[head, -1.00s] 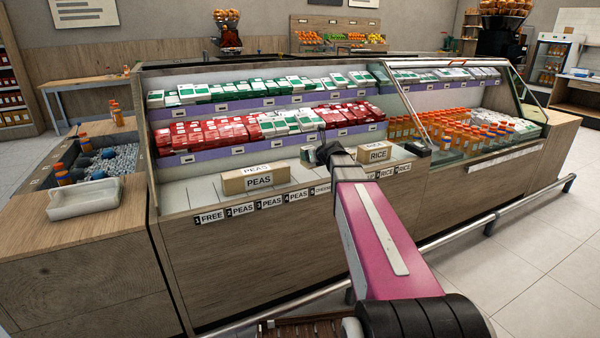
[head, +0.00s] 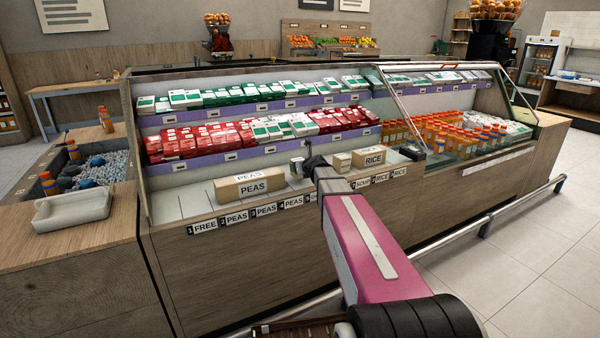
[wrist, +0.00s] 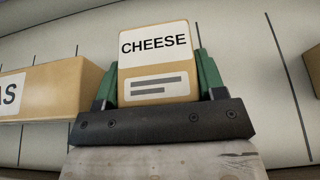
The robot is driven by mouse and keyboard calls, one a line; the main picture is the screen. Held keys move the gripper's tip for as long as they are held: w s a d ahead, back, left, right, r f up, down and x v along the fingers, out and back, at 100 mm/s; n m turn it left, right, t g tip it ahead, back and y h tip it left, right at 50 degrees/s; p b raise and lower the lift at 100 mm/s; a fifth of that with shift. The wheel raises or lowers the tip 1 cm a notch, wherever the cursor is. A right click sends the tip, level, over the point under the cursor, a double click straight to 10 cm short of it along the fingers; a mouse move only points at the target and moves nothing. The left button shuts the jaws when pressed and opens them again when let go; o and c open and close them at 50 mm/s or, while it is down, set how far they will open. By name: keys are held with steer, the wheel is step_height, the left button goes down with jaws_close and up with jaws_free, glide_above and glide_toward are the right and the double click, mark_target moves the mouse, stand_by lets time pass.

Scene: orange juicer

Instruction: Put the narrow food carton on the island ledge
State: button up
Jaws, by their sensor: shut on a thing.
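A narrow tan food carton (wrist: 154,62) with a white label reading CHEESE stands upright between the green fingers of my gripper (wrist: 155,80) in the wrist view. My gripper is shut on it, with a finger at each side. In the head view my gripper (head: 297,166) is over the front ledge of the refrigerated island, right of the PEAS carton; its wrist largely hides the held carton. The ledge (head: 190,207) is pale, with a row of name labels along its front edge. I cannot tell whether the carton touches the ledge.
A long PEAS carton (head: 250,186) lies left of my gripper. A small carton (head: 342,161) and a RICE carton (head: 369,157) stand to the right. The ledge's left end is bare. Red and green packs (head: 215,137) fill shelves behind. A rail (head: 520,203) runs along the island's front.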

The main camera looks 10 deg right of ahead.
steer(key=shift+f, duration=1.1)
steer(key=shift+f, duration=0.1)
steer(key=o, duration=1)
steer(key=shift+c, duration=0.2)
steer(key=v, duration=1.2)
